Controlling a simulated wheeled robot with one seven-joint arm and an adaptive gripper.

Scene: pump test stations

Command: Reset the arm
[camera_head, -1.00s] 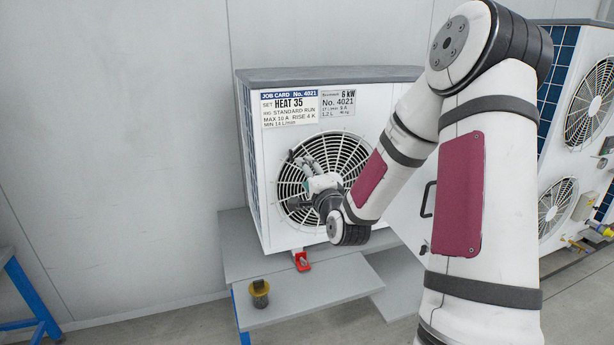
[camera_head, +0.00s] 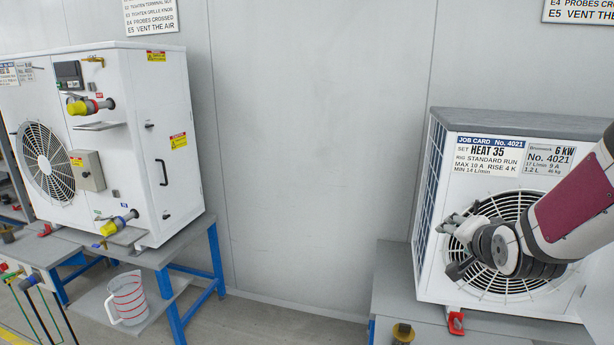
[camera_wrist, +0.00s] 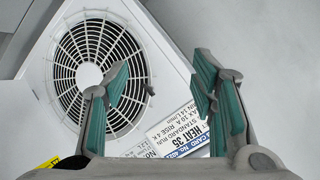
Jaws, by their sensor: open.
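My gripper (camera_head: 452,247) is in front of the fan grille of the white heat pump unit (camera_head: 428,215) at the right of the head view. In the wrist view my gripper (camera_wrist: 160,82) shows its two green-padded fingers spread apart with nothing between them. The round fan grille (camera_wrist: 85,68) lies beyond the left finger. The job card (camera_wrist: 185,128) shows beyond the right finger. It also shows in the head view, reading HEAT 35 (camera_head: 484,153). I cannot tell the exact gap between fingers and grille. My arm comes in from the right edge.
Another white unit (camera_head: 125,165) with yellow-capped fittings stands on a blue-legged bench (camera_head: 165,255) at left. A measuring jug (camera_head: 127,298) sits on its lower shelf. A red clip (camera_head: 456,322) and a dark yellow-rimmed cup (camera_head: 402,333) are below the right unit. Bare wall separates the stations.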

